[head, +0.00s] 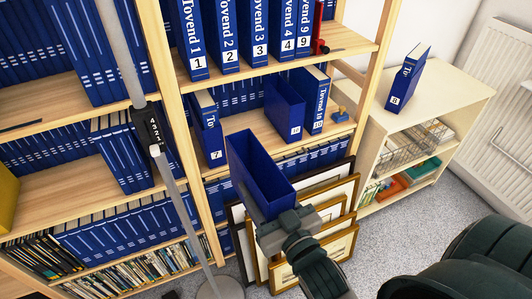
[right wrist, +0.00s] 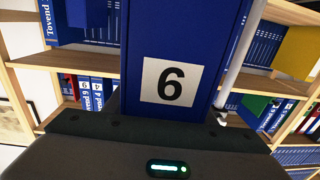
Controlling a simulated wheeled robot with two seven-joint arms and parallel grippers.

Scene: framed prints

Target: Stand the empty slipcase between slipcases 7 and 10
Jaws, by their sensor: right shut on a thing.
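My right gripper (head: 285,222) is shut on a blue slipcase (head: 258,178), held in the air in front of the shelf. Its open top shows a hollow inside; the right wrist view shows a white 6 label on it (right wrist: 170,80). Slipcase 7 (head: 208,128) leans slightly at the left of the middle shelf board. Slipcase 10 (head: 317,98) stands towards its right end. Another blue slipcase (head: 284,106) stands close to the left of 10; its small label is hard to read. Bare board lies between it and slipcase 7. My left gripper is not in view.
Volumes 1 to 4 and 9 (head: 258,38) stand on the board above, beside a red object (head: 318,30). Slipcase 8 (head: 407,82) is on the cream cabinet (head: 455,85). Framed prints (head: 340,190) lean below. A grey pole (head: 175,190) stands at left.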

